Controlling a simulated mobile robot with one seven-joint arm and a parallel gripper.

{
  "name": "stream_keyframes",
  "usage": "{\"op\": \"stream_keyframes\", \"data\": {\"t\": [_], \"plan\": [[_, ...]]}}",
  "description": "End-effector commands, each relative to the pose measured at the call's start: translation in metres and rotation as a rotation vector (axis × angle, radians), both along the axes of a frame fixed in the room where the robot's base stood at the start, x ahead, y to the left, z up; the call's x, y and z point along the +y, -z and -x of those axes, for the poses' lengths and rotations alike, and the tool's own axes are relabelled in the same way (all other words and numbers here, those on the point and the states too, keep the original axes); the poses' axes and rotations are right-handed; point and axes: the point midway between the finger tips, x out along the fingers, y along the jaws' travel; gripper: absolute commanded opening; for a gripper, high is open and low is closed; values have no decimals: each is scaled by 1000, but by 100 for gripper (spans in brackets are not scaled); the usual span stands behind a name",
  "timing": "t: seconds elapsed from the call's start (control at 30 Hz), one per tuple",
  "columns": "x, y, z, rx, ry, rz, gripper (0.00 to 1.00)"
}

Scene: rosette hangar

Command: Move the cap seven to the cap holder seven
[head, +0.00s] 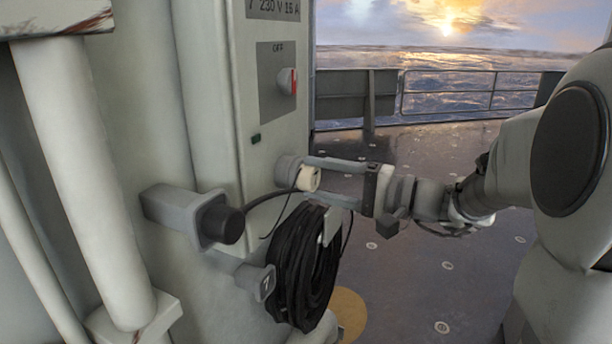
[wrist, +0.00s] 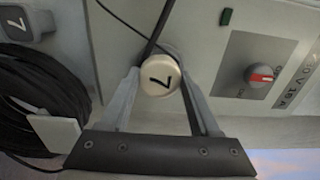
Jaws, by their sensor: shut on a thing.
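The cap seven (head: 308,179) is a cream round cap marked with a 7. It also shows in the wrist view (wrist: 160,75), between my two fingers. My gripper (head: 320,180) is shut on it, just in front of a grey round socket (head: 287,168) on the cabinet's side. I cannot tell whether the cap touches the socket. The cap holder seven (head: 265,283) is a grey bracket marked 7, low on the left below my gripper. It also shows at the upper left of the wrist view (wrist: 20,22).
A black cable coil (head: 300,270) hangs beside the holder. A black plug (head: 222,223) sits in a grey mount on the left, its cable passing close to the cap. Open deck (head: 440,270) lies to the right.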

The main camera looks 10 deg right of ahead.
Motion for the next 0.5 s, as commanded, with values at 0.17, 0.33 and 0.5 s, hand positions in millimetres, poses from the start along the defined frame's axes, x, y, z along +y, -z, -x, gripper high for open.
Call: {"op": "stream_keyframes", "data": {"t": [0.17, 0.33, 0.5], "plan": [[-2, 0, 1, 0, 1, 0, 0], [-8, 1, 5, 0, 2, 1, 0], [-13, 0, 9, -1, 2, 1, 0]]}}
